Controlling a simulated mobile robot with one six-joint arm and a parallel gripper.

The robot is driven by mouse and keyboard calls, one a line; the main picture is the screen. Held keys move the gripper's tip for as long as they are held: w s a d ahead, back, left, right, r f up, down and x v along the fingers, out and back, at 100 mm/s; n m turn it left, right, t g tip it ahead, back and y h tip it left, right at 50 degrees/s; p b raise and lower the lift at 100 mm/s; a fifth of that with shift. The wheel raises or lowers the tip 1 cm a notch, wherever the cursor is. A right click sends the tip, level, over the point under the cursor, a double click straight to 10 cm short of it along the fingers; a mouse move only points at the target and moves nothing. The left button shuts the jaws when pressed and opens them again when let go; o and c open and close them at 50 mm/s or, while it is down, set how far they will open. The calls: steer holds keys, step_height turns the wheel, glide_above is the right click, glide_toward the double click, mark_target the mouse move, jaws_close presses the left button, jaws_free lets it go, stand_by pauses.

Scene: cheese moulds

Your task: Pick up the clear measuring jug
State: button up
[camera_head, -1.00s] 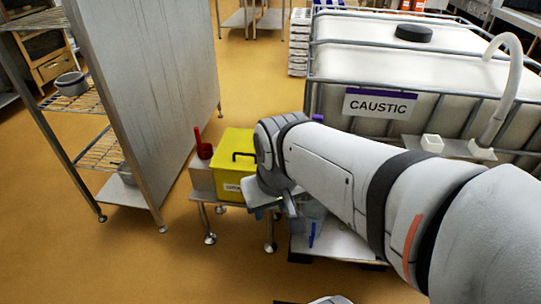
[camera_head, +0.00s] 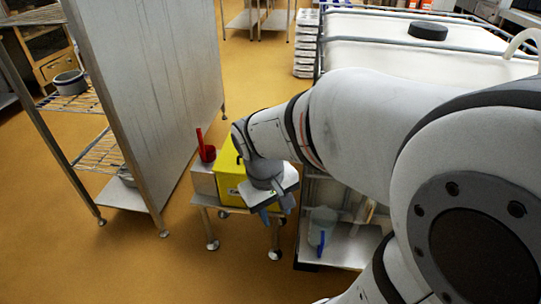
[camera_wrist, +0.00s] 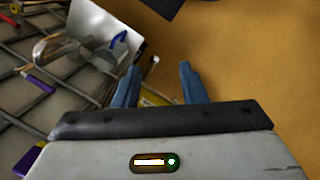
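The clear measuring jug (camera_head: 322,222) with a blue handle stands on a pale low shelf in front of the white tank, right of centre in the head view. In the wrist view a clear jug shape with a blue part (camera_wrist: 112,48) shows at the upper left, on the pale sheet. My gripper (camera_head: 276,214) is in front of the small steel table, to the left of the jug and apart from it. In the wrist view its two blue fingers (camera_wrist: 158,85) stand apart with nothing held between them.
A yellow box (camera_head: 230,175) and a red scoop-like thing (camera_head: 206,150) stand on a small steel table (camera_head: 240,209) behind my gripper. A white caged tank (camera_head: 400,50) is at the right. A steel rack (camera_head: 150,90) stands at the left. Floor in front is clear.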

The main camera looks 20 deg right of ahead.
steer(key=w+d+f+n+g+h+b, duration=0.1)
steer(key=d+f+n+g+h+b, duration=0.35)
steer(key=f, duration=0.65)
steer(key=w+d+f+n+g+h+b, duration=0.1)
steer(key=d+f+g+h+b, duration=0.15)
steer(key=d+f+b, duration=0.6)
steer(key=n+t+h+b, duration=0.1)
steer(key=n+h+b, duration=0.6)
steer(key=h+b, duration=0.1)
glide_toward(320, 253)
steer(key=x, duration=0.4)
steer(key=shift+s+d, duration=0.1)
steer(key=shift+d, duration=0.15)
steer(key=b+x, duration=0.1)
steer(key=x, duration=0.6)
steer(key=shift+d+f+b, duration=0.15)
steer(key=shift+d+b, duration=0.2)
steer(key=shift+d, duration=0.05)
steer(key=shift+c, duration=0.4)
jaws_close()
